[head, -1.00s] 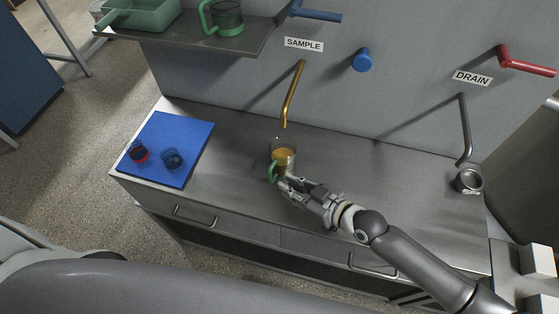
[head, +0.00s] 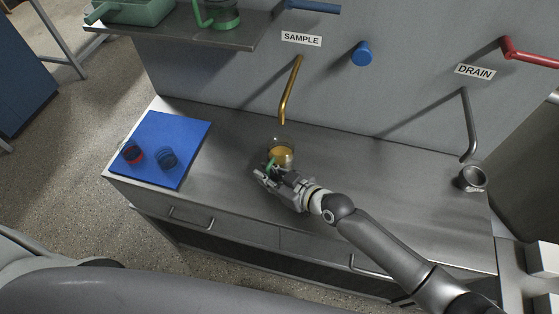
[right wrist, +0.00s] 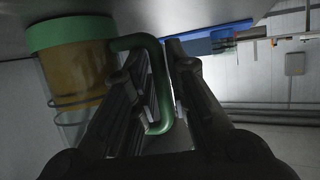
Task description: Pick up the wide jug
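A clear jug with a green handle (head: 283,156) stands on the steel counter below the gold spout and holds amber liquid. In the right wrist view the jug (right wrist: 75,75) is at the left, with a green band and the green handle (right wrist: 160,75). My right gripper (head: 262,174) is at the handle side of the jug in the head view. In the right wrist view its fingers (right wrist: 165,60) stand apart on either side of the handle, not visibly closed on it. My left gripper is not in view.
A second green-handled jug (head: 217,14) and a green tray (head: 135,10) are on the shelf (head: 185,36). A blue mat (head: 185,135) at the left holds two small cups. A metal cup (head: 472,178) is under the drain pipe (head: 466,125). The counter's middle right is clear.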

